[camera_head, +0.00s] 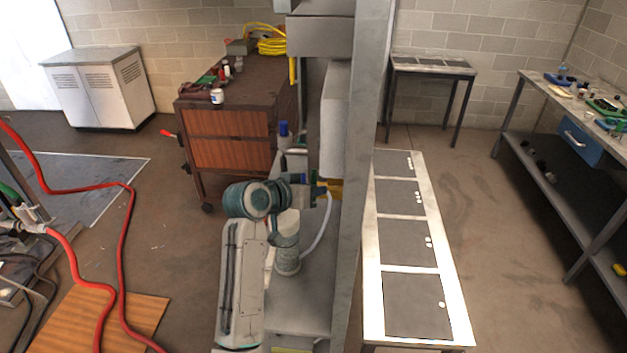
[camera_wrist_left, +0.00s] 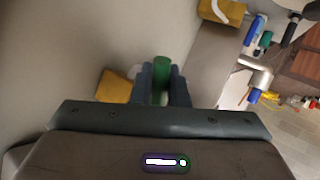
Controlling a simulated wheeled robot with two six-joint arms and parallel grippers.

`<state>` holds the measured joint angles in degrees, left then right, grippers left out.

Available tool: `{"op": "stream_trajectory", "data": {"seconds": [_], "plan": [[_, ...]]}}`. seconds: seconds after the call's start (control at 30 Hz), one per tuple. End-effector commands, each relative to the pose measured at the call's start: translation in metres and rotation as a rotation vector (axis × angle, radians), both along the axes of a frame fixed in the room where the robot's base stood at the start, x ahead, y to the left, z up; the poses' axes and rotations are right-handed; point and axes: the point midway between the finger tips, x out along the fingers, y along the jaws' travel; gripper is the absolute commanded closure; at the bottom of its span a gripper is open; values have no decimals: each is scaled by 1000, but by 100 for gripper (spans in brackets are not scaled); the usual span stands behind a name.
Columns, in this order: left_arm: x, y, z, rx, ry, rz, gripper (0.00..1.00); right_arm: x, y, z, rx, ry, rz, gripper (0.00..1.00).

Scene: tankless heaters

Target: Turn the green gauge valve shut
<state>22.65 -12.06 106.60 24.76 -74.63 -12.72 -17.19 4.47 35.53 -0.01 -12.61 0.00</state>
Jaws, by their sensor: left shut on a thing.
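The green valve handle (camera_wrist_left: 161,68) shows in the left wrist view, between the two dark fingers of my left gripper (camera_wrist_left: 162,86). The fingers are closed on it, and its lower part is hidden. In the head view my left gripper (camera_head: 306,188) reaches right to the equipment beside the grey post. The valve itself is mostly hidden there, and I cannot make out its angle. A yellow fitting (camera_head: 330,187) shows just beyond the fingertips. My right gripper is in neither view.
A tall grey post (camera_head: 358,150) stands close to the right of my left arm. A white hose (camera_head: 320,232) hangs beside the wrist. In the wrist view, yellow brackets (camera_wrist_left: 114,86) and blue and green handles (camera_wrist_left: 256,30) are nearby. A brown cabinet (camera_head: 230,125) stands behind.

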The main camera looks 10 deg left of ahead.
Motion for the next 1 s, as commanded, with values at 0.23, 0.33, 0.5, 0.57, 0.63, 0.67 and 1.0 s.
{"op": "stream_trajectory", "data": {"seconds": [0.23,0.33,0.5,0.57,0.63,0.67,1.0], "plan": [[-2,0,3,1,77,0,100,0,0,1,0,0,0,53],[-2,0,3,0,89,0,100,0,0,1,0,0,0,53],[-3,0,3,-1,97,0,100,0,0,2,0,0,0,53],[-3,0,3,-1,96,1,100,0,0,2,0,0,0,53],[-3,0,3,-1,96,1,100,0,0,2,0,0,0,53],[-3,0,3,-1,96,1,100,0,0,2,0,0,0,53],[-3,0,3,0,95,0,68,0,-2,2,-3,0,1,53]]}}
